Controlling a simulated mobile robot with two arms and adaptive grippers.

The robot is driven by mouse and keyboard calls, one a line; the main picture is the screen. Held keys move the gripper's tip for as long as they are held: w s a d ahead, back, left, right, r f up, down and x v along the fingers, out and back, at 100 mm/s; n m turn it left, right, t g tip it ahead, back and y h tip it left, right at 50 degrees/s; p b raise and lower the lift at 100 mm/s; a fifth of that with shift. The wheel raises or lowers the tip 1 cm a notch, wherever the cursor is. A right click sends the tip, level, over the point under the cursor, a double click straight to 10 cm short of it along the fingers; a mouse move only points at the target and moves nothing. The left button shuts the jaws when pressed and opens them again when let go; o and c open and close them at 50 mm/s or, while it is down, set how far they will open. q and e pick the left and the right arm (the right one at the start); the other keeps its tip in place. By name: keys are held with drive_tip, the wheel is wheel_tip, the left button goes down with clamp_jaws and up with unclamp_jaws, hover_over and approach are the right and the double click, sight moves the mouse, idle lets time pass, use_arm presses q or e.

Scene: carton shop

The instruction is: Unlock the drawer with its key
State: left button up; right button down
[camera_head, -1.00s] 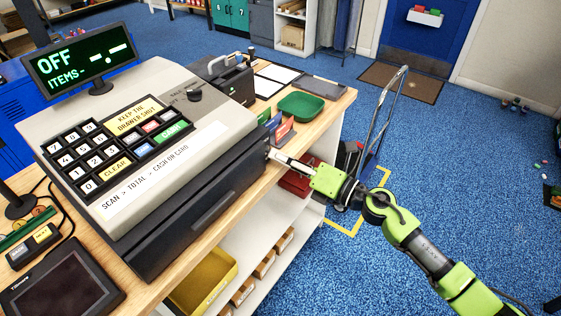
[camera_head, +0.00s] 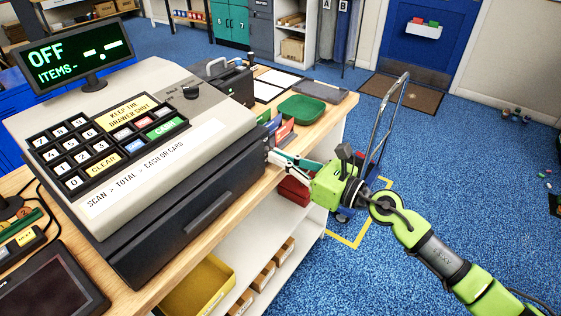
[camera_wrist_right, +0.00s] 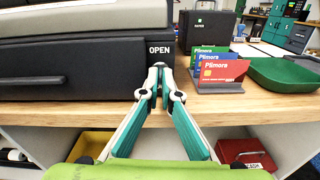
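The cash register's black drawer (camera_head: 200,205) is shut; it also shows in the wrist view (camera_wrist_right: 60,75), with a long grip across its front. My right gripper (camera_head: 270,156) is at the right end of the drawer front. In the wrist view its fingertips (camera_wrist_right: 159,70) come together just below the white OPEN lettering (camera_wrist_right: 160,49). They appear shut on a small part there, taken as the key, which the fingertips almost wholly hide. The lock is hidden behind them too. My left gripper is not in view.
Coloured cards (camera_wrist_right: 222,70) in a stand and a green tray (camera_head: 302,108) are close right of the gripper on the wooden counter (camera_wrist_right: 80,113). A yellow bin (camera_head: 200,285) and a red box (camera_head: 295,190) are below.

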drive_tip(key=shift+f+n, duration=0.1)
drive_tip(key=shift+n, duration=0.4)
drive_tip(key=c, duration=2.3)
unclamp_jaws()
drive_tip(key=v, duration=1.2)
